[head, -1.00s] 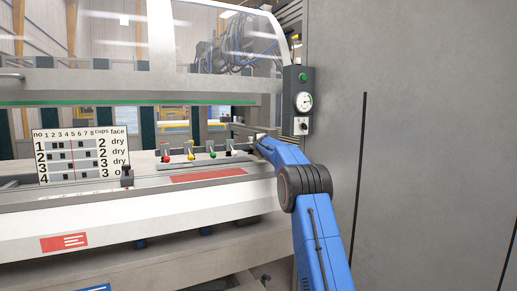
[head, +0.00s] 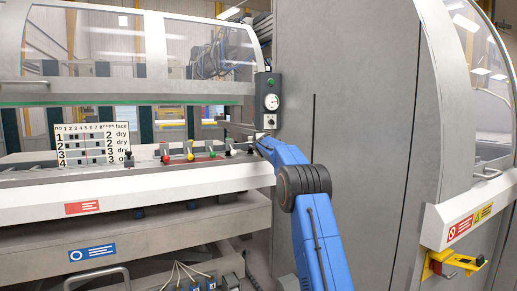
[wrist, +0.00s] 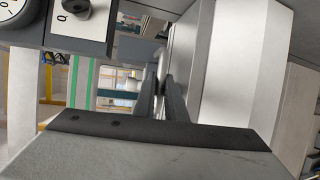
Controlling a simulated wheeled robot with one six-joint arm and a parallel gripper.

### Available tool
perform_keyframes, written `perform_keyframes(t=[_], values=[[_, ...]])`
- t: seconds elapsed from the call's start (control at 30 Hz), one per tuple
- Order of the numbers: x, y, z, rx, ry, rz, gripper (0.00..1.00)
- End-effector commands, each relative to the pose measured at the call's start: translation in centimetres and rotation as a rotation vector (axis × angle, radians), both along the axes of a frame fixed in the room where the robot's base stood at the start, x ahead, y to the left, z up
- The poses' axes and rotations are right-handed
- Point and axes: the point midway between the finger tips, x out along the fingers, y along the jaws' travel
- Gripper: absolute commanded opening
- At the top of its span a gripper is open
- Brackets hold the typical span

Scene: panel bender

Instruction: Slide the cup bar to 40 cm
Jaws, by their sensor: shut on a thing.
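In the head view my blue arm reaches to the right end of the bending machine. My gripper (head: 259,138) is small there, beside a thin grey bar (head: 238,128) that I take for the cup bar. In the wrist view the two dark fingers of my gripper (wrist: 160,97) are close together, around a narrow grey part that is mostly hidden. To the left of my gripper, red, yellow, green and black knobs (head: 190,156) stand in a row. No readable centimetre scale shows.
A chart (head: 93,146) of cup numbers stands behind the ledge. A box with a dial (head: 268,100) hangs just above my gripper. A tall grey cabinet (head: 365,150) closes off the right. A yellow bracket (head: 455,264) juts out at lower right.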

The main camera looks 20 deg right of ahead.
Motion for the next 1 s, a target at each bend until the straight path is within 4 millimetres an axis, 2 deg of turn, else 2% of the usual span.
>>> perform_keyframes(t=[0.37, 0.4, 0.47, 0.8, 1.0], values=[[-0.1, 0.0, 0.0, 0.0, 0.003, -0.002, 0.0], [-0.1, 0.0, 0.0, 0.0, 0.003, -0.002, 0.18], [-0.1, 0.0, 0.0, 0.0, 0.003, -0.002, 0.29], [-0.2, 0.1, -0.1, 0.0, 0.004, -0.001, 0.29], [-1.5, 0.6, 0.3, -0.001, 0.004, -0.002, 0.29]])
